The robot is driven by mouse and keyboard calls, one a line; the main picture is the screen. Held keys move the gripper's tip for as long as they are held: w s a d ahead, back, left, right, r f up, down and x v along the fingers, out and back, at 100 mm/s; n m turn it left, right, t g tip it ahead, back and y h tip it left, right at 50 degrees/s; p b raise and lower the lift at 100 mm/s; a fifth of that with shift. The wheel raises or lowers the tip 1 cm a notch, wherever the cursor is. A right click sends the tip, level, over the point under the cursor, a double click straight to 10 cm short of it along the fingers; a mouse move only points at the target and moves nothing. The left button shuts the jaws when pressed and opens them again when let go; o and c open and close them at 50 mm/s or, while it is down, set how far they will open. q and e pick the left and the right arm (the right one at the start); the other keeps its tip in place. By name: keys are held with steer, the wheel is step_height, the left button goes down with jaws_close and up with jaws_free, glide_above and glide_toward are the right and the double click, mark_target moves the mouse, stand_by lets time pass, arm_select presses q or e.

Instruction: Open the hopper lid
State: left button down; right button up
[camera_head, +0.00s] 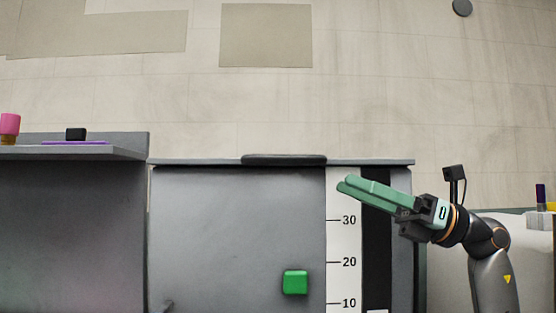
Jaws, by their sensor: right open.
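The hopper (235,230) is a large grey box in front of me, with a level scale marked 30, 20 and 10 on its front. Its lid (205,161) shows edge-on as a thin grey strip lying flat along the top. A dark handle (283,159) sits at the middle of the lid's edge. My right gripper (346,185) has long green fingers pointing left, in front of the upper scale and just below and right of the handle. It is open and holds nothing. My left gripper is out of view.
A green button (295,282) is on the hopper's front. A grey shelf (120,148) at the left carries a black block (76,134), a purple flat item (75,143) and a pink-topped item (9,124). A pale surface with small coloured items is at the far right.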

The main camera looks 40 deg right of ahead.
mark_target(288, 160)
steer(key=p+x, duration=0.4)
steer(key=x, duration=0.6)
steer(key=shift+a+r, duration=0.2)
steer(key=shift+r, duration=0.1)
steer(key=shift+w+a+p, duration=0.3)
steer(key=shift+w+a, duration=0.05)
steer(key=shift+w, duration=0.05)
steer(key=shift+c, duration=0.5)
jaws_close()
